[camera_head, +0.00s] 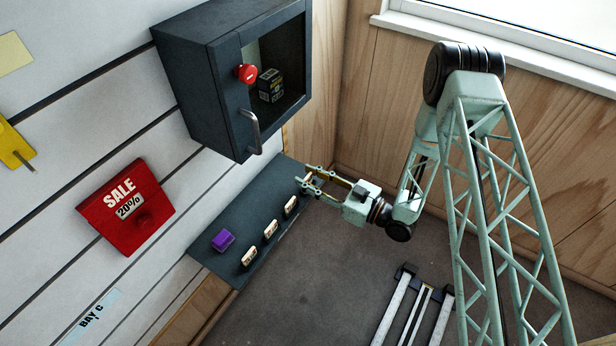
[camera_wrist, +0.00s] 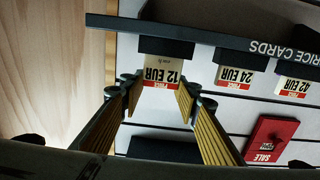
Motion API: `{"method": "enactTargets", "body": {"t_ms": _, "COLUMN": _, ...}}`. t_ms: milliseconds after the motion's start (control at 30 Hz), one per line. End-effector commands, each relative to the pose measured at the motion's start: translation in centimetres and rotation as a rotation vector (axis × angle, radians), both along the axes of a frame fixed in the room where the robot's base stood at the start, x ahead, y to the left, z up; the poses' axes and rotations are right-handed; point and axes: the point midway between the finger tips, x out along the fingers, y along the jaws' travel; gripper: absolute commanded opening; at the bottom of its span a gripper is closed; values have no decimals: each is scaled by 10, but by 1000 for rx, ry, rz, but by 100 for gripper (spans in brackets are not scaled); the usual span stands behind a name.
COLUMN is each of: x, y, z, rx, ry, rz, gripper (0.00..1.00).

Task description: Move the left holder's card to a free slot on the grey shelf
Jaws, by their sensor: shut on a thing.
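My gripper (camera_head: 304,180) reaches over the right end of the dark grey shelf (camera_head: 262,185). In the wrist view, which is upside down, my gripper (camera_wrist: 162,92) has its fingers on both sides of the 12 EUR card (camera_wrist: 160,72) and is shut on it. This card still meets a dark holder (camera_wrist: 166,46). The 24 EUR card (camera_wrist: 233,78) and the 42 EUR card (camera_wrist: 297,86) stand in holders to its right in that view. In the head view, three cards (camera_head: 270,229) show in a row along the shelf, too small to read.
A purple block (camera_head: 222,240) lies on the shelf, left of the cards. A dark cabinet (camera_head: 205,95) with a metal handle (camera_head: 252,132) hangs above the shelf; a small box (camera_head: 270,85) is inside. A red SALE sign (camera_head: 128,225) is on the slatted wall.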

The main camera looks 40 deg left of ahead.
Motion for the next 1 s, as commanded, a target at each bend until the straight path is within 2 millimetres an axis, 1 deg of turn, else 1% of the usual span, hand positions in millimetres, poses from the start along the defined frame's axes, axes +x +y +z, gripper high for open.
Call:
{"method": "enactTargets", "body": {"t_ms": 333, "x": 0, "y": 0, "z": -7, "rx": 0, "ry": 0, "rz": 0, "gripper": 21}}
{"method": "enactTargets", "body": {"t_ms": 933, "x": 0, "y": 0, "z": -8, "rx": 0, "ry": 0, "rz": 0, "gripper": 21}}
{"method": "enactTargets", "body": {"t_ms": 967, "x": 0, "y": 0, "z": -8, "rx": 0, "ry": 0, "rz": 0, "gripper": 30}}
{"method": "enactTargets", "body": {"t_ms": 1000, "x": 0, "y": 0, "z": -8, "rx": 0, "ry": 0, "rz": 0, "gripper": 34}}
